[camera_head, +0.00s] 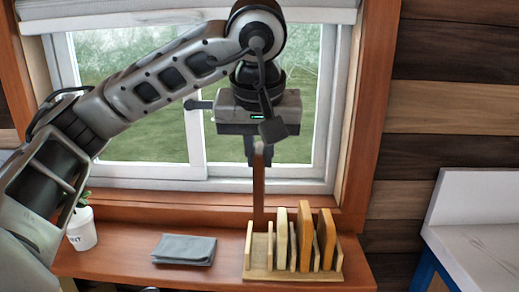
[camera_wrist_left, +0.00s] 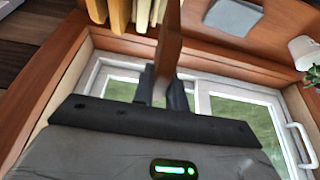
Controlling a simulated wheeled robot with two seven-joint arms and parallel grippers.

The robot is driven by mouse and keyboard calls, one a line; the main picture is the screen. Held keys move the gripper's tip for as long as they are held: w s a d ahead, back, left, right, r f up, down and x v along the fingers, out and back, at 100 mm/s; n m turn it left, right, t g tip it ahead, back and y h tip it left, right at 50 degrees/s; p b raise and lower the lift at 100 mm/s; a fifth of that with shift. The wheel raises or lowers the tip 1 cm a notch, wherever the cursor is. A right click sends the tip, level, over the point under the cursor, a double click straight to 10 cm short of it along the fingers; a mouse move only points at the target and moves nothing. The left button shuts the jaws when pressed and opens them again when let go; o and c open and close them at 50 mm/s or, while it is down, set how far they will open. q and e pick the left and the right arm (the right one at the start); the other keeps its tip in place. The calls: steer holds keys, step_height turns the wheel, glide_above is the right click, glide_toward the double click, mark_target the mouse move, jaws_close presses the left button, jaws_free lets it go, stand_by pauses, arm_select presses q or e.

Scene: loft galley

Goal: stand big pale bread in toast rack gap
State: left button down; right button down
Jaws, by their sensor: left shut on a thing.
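My left gripper (camera_head: 255,150) is shut on a tall, thin brown slice (camera_head: 259,190), which hangs upright and edge-on below the fingers. The slice also shows in the left wrist view (camera_wrist_left: 169,40). The light wooden toast rack (camera_head: 290,275) stands on the sill shelf. The slice's lower end is in line with the rack's leftmost gap, near the tops of the dividers; I cannot tell whether it is inside. To the right, the rack holds a pale slice (camera_head: 281,238) and two golden-brown slices (camera_head: 304,236) (camera_head: 326,240). No big pale bread shows in my gripper. My right gripper is not in view.
A folded grey cloth (camera_head: 184,249) lies left of the rack on the reddish wooden shelf (camera_head: 125,262). A white potted plant (camera_head: 82,232) stands farther left. The window (camera_head: 300,120) is close behind my gripper. A white counter (camera_head: 485,235) is at the right.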

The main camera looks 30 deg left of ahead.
arm_select(q)
step_height(320, 180, down, 3)
steer(key=shift+r+b, duration=0.2)
steer(key=shift+b, duration=0.6)
step_height(320, 180, down, 3)
steer(key=b, duration=0.2)
steer(key=shift+f+b, duration=0.15)
steer(key=shift+b, duration=0.2)
steer(key=shift+f+b, duration=0.5)
steer(key=shift+f, duration=0.15)
steer(key=shift+f+b, duration=0.45)
steer(key=shift+f, duration=0.15)
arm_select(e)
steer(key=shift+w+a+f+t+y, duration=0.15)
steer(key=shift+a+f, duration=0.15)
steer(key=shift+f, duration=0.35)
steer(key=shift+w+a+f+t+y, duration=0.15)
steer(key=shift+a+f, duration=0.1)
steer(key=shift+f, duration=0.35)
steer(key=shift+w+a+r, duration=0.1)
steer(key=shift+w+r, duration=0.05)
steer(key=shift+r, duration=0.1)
arm_select(q)
steer(key=c, duration=1.3)
jaws_free()
steer(key=shift+c, duration=0.2)
steer(key=shift+r, duration=0.1)
